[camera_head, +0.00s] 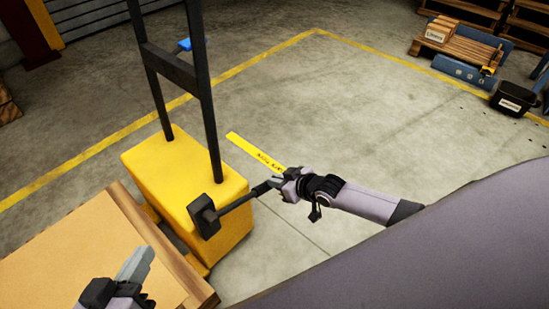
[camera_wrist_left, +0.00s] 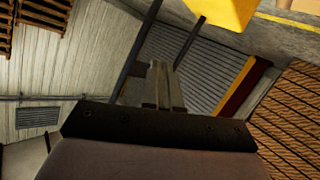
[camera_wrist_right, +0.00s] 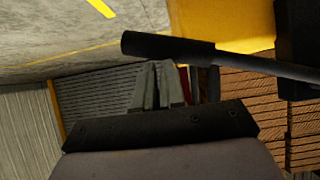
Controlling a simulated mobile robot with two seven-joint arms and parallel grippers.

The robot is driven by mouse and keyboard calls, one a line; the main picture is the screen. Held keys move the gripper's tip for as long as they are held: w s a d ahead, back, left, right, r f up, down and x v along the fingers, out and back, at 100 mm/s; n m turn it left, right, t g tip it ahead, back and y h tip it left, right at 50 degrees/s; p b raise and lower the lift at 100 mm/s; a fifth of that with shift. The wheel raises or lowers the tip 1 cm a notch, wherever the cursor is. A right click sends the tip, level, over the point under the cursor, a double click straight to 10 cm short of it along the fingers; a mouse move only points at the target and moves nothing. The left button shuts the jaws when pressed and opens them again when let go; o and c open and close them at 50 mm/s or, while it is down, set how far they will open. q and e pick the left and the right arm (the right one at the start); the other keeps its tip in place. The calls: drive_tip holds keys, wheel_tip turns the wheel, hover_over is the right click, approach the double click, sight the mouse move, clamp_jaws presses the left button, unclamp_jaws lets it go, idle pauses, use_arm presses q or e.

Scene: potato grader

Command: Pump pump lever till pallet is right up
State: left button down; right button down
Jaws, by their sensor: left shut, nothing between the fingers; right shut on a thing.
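The yellow pump truck (camera_head: 175,175) stands left of centre in the head view, with a tall black frame rising from it. The dark pump lever (camera_head: 237,203) sticks out to the right from a black bracket on its side, tilted slightly upward. My right gripper (camera_head: 277,184) is shut on the lever's outer end; the lever's thick grip (camera_wrist_right: 165,47) also shows in the right wrist view. My left gripper (camera_head: 134,264) is shut and empty, above a light brown load or pallet top (camera_head: 70,255) beside the truck. The pallet's underside and its height are hidden.
A yellow floor strip (camera_head: 255,152) lies behind the lever. Yellow lines mark the concrete floor, mostly clear to the right. A pallet (camera_head: 460,45) with a box and a black bin (camera_head: 512,98) stand far right. A blue part (camera_head: 189,44) sits by the frame.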

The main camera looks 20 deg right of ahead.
use_arm(q)
drive_tip(key=shift+s+a+f, duration=0.15)
drive_tip(key=shift+s+f, duration=0.05)
use_arm(e)
drive_tip(key=shift+d+f, duration=0.15)
drive_tip(key=shift+f, duration=0.25)
